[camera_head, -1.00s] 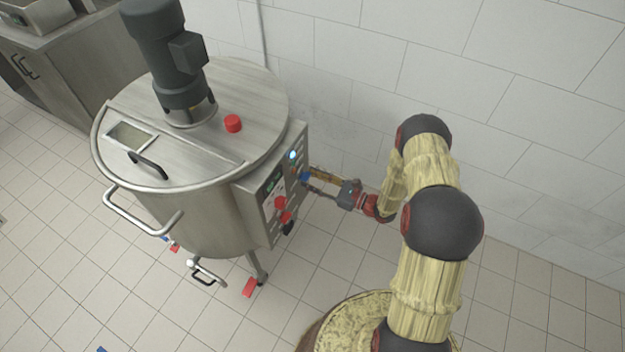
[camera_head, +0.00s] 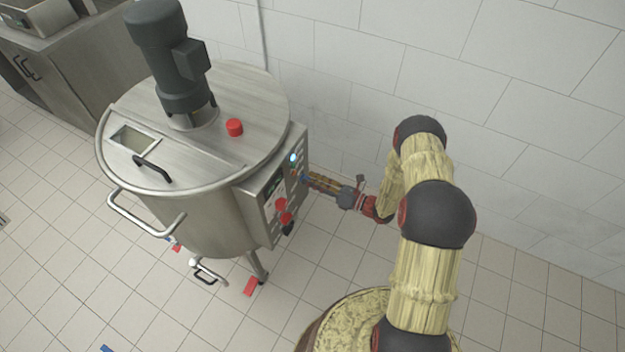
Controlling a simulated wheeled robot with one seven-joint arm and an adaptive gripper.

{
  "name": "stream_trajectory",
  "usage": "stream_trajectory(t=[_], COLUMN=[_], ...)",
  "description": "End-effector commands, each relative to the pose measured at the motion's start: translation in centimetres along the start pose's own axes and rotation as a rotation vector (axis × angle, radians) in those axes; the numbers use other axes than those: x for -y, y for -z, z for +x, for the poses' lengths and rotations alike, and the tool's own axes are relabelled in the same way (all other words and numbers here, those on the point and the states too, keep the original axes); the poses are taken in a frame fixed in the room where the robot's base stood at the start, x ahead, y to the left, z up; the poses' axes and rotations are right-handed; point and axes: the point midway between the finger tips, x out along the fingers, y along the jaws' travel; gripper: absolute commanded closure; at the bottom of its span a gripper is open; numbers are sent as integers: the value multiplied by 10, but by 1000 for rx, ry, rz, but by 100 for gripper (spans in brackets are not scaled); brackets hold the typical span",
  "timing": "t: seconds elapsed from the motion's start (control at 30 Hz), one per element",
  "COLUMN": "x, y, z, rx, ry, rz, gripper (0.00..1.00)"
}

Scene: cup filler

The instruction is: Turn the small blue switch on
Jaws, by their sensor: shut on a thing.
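The small blue switch (camera_head: 303,178) sits on the side control panel (camera_head: 262,205) of the steel filler machine. It is small in the picture and partly covered by my fingertips. My gripper (camera_head: 310,181) reaches in from the right, with its fingers closed together on the switch. I cannot tell the switch's exact turn angle.
A lit blue-white lamp (camera_head: 293,158) is above the switch. Red knobs (camera_head: 283,211) sit lower on the panel. A motor (camera_head: 165,60) and a red cap (camera_head: 235,127) are on the lid. The tiled wall is close behind my arm.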

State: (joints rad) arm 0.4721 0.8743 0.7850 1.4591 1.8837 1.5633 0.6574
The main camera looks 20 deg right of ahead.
Motion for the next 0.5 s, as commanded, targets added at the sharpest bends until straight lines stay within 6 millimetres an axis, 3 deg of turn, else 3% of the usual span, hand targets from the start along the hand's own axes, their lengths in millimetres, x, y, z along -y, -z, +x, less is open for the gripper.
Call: stream_trajectory(t=[0.5], x=[2], y=[-1], z=[0], rx=[1], ry=[1], rz=[489], gripper=[89])
